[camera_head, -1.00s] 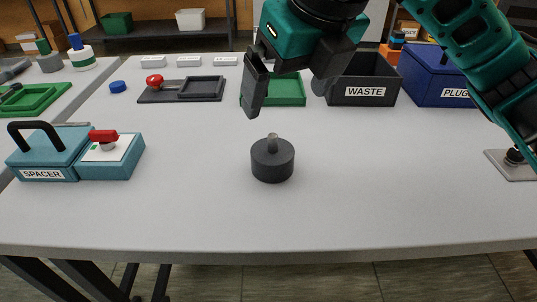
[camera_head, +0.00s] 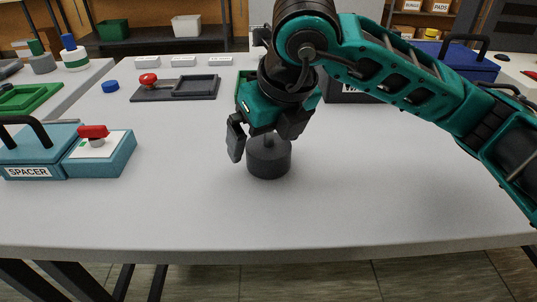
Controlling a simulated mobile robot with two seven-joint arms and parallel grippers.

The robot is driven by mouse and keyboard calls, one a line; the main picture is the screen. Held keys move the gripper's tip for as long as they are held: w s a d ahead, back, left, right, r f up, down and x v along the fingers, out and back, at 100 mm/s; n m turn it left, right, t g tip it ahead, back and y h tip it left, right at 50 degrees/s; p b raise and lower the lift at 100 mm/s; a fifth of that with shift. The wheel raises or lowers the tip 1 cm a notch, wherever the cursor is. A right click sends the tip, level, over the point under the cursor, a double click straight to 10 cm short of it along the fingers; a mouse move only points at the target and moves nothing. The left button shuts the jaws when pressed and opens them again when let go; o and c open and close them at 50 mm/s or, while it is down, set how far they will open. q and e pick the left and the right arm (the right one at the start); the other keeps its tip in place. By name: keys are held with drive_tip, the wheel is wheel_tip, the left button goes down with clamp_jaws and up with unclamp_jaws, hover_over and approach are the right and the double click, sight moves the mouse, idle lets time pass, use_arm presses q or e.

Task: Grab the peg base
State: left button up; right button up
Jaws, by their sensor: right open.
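The peg base (camera_head: 269,162) is a dark grey round block with a short peg on top, standing upright on the grey table in the middle of the head view. My right gripper (camera_head: 262,143) is open and directly above it, pointing down. Its left finger is beside the peg's left side, and its other finger is at the right, partly in front of the base's upper edge. The peg is partly hidden by the gripper. I cannot tell whether a finger touches the base. My left gripper is not in view.
A teal SPACER box (camera_head: 40,150) and a teal box with a red knob (camera_head: 100,152) stand at the left. A dark tray (camera_head: 175,88) lies behind. The dark waste bin (camera_head: 345,93) is mostly hidden by my arm. The front of the table (camera_head: 270,215) is clear.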

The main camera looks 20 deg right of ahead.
drive_tip(key=c, duration=1.2)
drive_tip(key=shift+c, duration=0.6)
drive_tip(key=shift+r, duration=0.15)
